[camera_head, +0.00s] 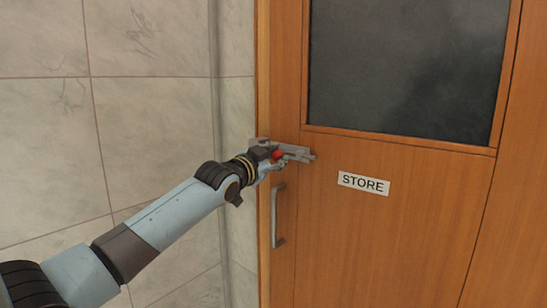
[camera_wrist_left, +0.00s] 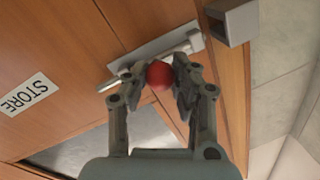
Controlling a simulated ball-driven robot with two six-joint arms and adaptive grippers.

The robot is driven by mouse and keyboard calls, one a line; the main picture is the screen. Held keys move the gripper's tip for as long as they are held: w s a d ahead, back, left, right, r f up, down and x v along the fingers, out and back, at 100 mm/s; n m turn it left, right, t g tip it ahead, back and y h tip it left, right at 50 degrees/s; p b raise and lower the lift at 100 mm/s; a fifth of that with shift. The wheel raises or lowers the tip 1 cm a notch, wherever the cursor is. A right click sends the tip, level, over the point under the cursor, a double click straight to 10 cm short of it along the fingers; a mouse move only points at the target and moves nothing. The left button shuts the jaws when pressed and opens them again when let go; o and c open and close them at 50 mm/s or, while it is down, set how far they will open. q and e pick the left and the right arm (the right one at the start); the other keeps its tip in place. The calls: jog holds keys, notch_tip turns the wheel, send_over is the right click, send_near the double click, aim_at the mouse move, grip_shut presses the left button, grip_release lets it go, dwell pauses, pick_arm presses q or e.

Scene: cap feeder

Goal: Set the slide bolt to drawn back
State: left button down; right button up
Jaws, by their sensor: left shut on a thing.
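The slide bolt (camera_head: 300,152) is a grey metal rod on a plate, fixed to the wooden door below its dark window. It also shows in the left wrist view (camera_wrist_left: 188,44), with a round red knob (camera_wrist_left: 159,75). My left gripper (camera_wrist_left: 161,77) is shut on the knob, one finger on each side. In the head view my left gripper (camera_head: 277,156) partly hides the bolt and knob. A boxy grey keeper (camera_wrist_left: 235,23) sits on the frame side.
A vertical grey door handle (camera_head: 277,215) is just below my left gripper. A white STORE sign (camera_head: 363,183) is on the door to the right. A tiled wall (camera_head: 150,90) stands to the left, beside the door frame.

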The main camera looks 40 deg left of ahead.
pick_arm(q)
jog(key=c, duration=1)
grip_release()
jog(key=shift+w+d, duration=0.1)
jog(key=shift+d, duration=0.35)
jog(key=shift+c, duration=0.2)
jog(key=shift+a, duration=0.25)
jog(key=shift+s+f, duration=0.1)
jog(key=shift+s, duration=0.15)
jog(key=s+d, duration=0.1)
jog(key=s, duration=1)
jog(key=shift+s, duration=0.3)
pick_arm(e)
jog(key=shift+a+f, duration=0.15)
jog(key=shift+a, duration=0.8)
